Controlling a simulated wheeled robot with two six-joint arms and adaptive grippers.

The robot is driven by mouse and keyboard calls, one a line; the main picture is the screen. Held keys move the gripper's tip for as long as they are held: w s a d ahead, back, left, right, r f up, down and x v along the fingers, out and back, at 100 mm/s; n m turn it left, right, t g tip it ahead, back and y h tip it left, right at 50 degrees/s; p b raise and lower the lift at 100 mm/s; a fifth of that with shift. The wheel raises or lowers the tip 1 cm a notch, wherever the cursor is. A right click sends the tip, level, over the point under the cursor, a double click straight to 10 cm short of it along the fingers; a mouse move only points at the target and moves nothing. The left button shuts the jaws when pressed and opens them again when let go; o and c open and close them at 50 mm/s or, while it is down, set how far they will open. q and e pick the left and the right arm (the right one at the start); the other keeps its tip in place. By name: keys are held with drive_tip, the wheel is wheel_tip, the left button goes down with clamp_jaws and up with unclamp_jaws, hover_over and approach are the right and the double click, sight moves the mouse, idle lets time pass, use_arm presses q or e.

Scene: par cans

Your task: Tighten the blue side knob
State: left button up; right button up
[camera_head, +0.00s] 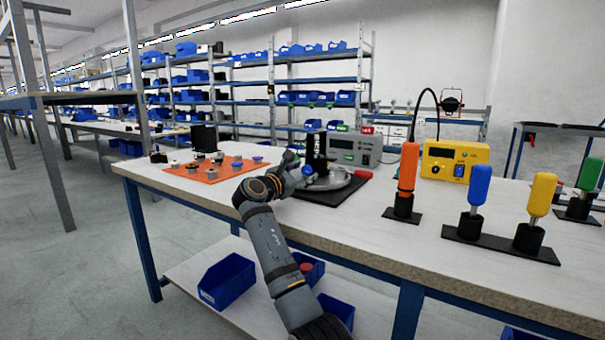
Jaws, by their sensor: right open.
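My right arm reaches up from the bottom, and its dark gripper (291,163) is at the near left side of a fixture. The fixture is a round metal plate (335,181) on a black base mat (328,195), with a black upright block (315,150) behind. A small blue spot (307,170) shows right beside the gripper; it may be the blue side knob, but it is too small to be sure. The gripper is open. I cannot tell whether its fingers touch the blue part. My left gripper is not in view.
An orange mat (210,179) with several small knobs lies left. A grey instrument (354,149) and a yellow box (455,161) stand behind. Orange (408,167), blue (480,185) and yellow (541,194) handled tools stand right. The front of the tabletop (370,214) is clear. Blue bins (227,281) sit below.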

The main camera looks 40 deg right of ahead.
drive_tip(key=v, duration=1.2)
